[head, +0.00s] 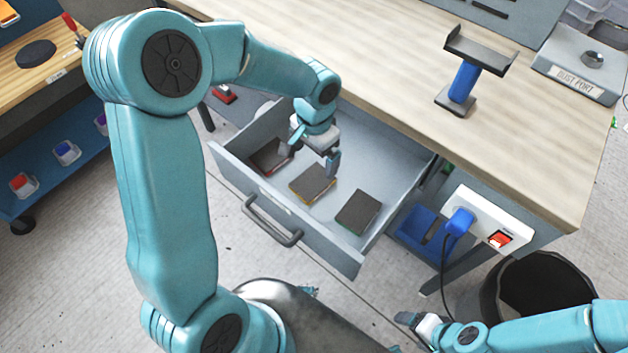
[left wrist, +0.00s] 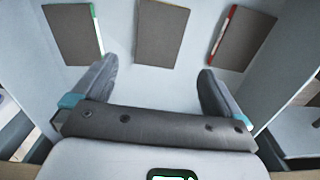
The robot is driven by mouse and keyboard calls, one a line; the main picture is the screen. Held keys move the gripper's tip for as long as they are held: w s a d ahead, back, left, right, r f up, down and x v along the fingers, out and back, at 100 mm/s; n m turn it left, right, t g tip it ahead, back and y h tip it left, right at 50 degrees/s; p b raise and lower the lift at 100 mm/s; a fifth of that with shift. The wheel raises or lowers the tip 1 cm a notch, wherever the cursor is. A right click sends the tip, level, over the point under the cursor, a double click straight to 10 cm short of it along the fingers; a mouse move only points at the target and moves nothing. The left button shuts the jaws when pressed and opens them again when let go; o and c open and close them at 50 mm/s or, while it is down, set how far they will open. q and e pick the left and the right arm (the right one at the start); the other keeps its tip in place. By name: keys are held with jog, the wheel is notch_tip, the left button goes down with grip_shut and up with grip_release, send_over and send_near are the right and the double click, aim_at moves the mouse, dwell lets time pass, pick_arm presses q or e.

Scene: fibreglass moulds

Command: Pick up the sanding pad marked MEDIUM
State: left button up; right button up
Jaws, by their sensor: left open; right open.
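Three dark sanding pads lie flat, spaced apart, in an open grey drawer (head: 228,166). The red-edged pad (head: 270,157) is at the left, the orange-edged pad (head: 312,184) in the middle and the green-edged pad (head: 358,211) at the right. The left wrist view reverses this order: green-edged (left wrist: 73,35), middle (left wrist: 160,33), red-edged (left wrist: 243,38). I cannot read MEDIUM on any. My left gripper (head: 314,150) is open and empty above the drawer; in the left wrist view its fingers (left wrist: 158,72) point toward the middle pad, apart from it. My right gripper (head: 400,332) is open at the bottom, away from the drawer.
The workbench (head: 400,95) overhangs the back of the drawer. The drawer front with its handle (head: 272,222) faces my base. A dark bin (head: 545,290) is at lower right.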

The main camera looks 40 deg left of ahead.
aim_at(316, 179)
pick_arm(q)
notch_tip(316, 179, down, 3)
jog(key=shift+s+f, duration=0.1)
jog(key=shift+s, duration=0.05)
jog(key=f, duration=0.5)
jog(key=shift+w+d+f, duration=0.15)
jog(key=shift+w, duration=0.05)
jog(key=c, duration=1)
